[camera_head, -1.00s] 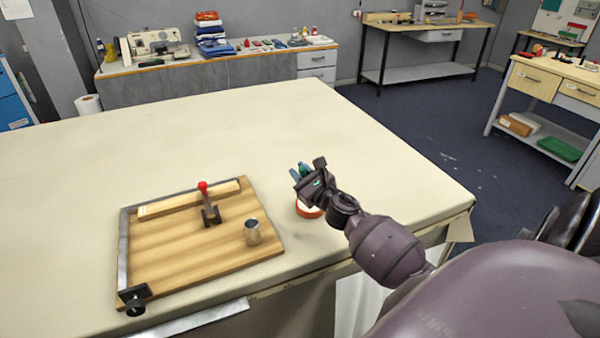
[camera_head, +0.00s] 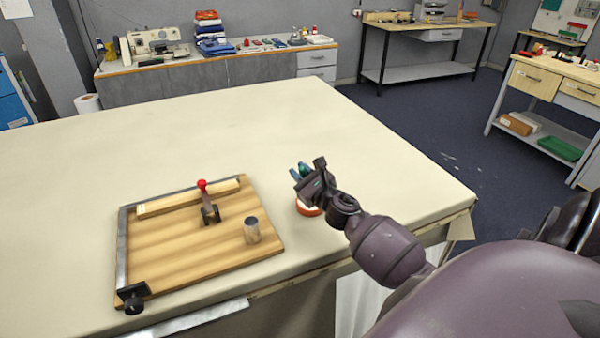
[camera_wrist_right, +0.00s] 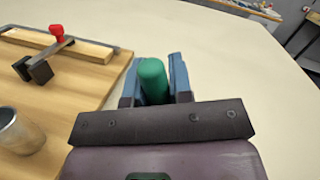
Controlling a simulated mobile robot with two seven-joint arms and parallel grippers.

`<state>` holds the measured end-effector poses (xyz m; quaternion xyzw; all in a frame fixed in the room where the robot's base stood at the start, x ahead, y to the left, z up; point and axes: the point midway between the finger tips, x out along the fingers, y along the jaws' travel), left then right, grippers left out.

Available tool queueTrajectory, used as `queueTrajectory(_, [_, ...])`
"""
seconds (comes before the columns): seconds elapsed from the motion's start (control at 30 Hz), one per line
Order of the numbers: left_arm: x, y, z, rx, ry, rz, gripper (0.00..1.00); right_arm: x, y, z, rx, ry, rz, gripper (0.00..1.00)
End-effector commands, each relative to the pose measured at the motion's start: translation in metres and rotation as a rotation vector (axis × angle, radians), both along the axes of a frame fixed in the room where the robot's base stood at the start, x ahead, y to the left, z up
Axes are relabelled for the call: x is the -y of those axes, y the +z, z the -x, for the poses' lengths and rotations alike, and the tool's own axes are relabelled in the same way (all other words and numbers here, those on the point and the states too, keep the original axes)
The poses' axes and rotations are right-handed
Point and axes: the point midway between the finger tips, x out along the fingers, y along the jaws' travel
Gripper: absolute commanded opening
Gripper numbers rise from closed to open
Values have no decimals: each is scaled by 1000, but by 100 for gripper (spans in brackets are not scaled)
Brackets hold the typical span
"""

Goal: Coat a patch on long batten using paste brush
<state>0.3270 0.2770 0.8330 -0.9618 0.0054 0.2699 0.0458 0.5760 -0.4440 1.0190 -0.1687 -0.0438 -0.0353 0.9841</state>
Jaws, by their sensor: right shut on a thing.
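The long batten (camera_head: 188,198) is a pale wooden bar on the wooden board (camera_head: 180,262), along its far edge; a small white mark shows near its left end. A red-knobbed toggle clamp (camera_head: 202,185) stands at its near side. My right gripper (camera_head: 300,171) is right of the board, above the table. In the right wrist view its blue fingers (camera_wrist_right: 155,78) are shut on a green rounded handle, the paste brush (camera_wrist_right: 153,84). The brush's lower end is hidden. An orange-red round pot (camera_head: 305,210) sits on the table below the gripper, partly hidden by it. My left gripper is out of view.
A metal cup (camera_head: 252,230) stands on the board's right part. A black knob (camera_head: 133,298) is at the board's near left corner. The cream cloth table (camera_head: 300,118) is clear behind and right of the board. Benches with tools line the far walls.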

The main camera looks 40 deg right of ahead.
Motion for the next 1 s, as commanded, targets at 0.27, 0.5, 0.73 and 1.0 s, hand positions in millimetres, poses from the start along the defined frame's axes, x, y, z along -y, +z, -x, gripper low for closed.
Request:
queueTrajectory(0.27, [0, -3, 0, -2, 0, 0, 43, 0, -3, 0, 1, 0, 0, 0])
queueTrajectory(0.5, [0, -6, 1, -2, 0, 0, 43, 0, -5, 0, 1, 0, 0, 0])
queueTrajectory(0.73, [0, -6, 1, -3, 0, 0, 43, 0, -5, 0, 0, 0, 0, 0])
queueTrajectory(1.0, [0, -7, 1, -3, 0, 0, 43, 0, -6, 0, -1, 0, 0, 0])
